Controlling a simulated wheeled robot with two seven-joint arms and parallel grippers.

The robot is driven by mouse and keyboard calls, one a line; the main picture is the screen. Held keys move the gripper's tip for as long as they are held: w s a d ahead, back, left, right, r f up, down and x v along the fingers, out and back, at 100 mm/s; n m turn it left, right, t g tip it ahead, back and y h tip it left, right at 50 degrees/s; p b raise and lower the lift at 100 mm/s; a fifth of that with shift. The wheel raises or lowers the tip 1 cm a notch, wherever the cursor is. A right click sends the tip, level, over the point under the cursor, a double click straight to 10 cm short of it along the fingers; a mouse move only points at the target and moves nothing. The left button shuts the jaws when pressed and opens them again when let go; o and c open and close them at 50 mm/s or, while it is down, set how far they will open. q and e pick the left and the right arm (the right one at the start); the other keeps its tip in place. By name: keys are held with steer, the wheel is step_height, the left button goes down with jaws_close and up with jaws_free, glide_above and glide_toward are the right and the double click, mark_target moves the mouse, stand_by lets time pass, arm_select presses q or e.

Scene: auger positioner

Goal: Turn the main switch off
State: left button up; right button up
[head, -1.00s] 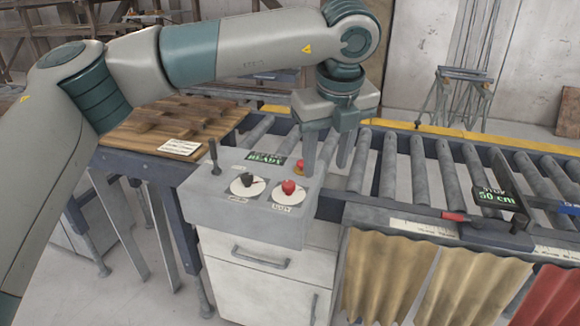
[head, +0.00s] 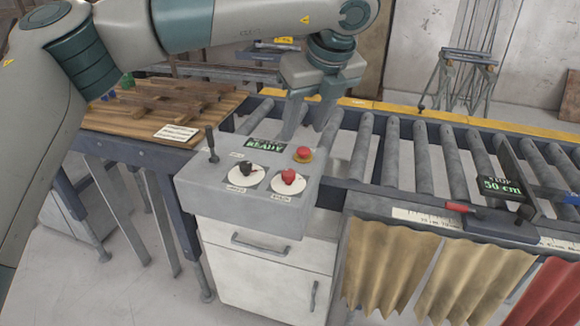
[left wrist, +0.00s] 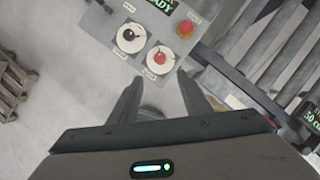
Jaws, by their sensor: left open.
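The grey control box (head: 215,188) has a black knob (head: 246,169) and a red knob (head: 288,176), each on a white dial. A red push button (head: 302,154) stands behind the red knob, beside a lit green display (head: 265,144). The small labels are too blurred to tell which knob is the main switch. My left gripper (head: 309,122) is open and empty, above and behind the box's far edge. In the left wrist view, the black knob (left wrist: 129,35), red knob (left wrist: 160,57) and red button (left wrist: 185,29) lie beyond the open fingers (left wrist: 160,98). My right gripper is not in view.
A small lever (head: 211,145) rises from the box's left side. A roller conveyor (head: 400,150) runs behind and to the right, with a stop and a "50 cm" display (head: 499,187). A wooden table (head: 140,120) with boards stands left. White drawers (head: 265,275) are below.

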arm_select(q)
steer(key=p, duration=0.6)
glide_toward(289, 172)
steer(key=x, duration=0.6)
steer(key=shift+w+a+f, duration=0.1)
steer(key=shift+a+f, duration=0.05)
steer(key=shift+f, duration=0.2)
steer(key=shift+x, duration=0.8)
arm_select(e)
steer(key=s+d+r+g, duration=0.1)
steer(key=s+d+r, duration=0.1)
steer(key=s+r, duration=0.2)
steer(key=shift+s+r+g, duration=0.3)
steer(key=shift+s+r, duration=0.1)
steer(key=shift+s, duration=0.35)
arm_select(q)
steer(key=c, duration=1)
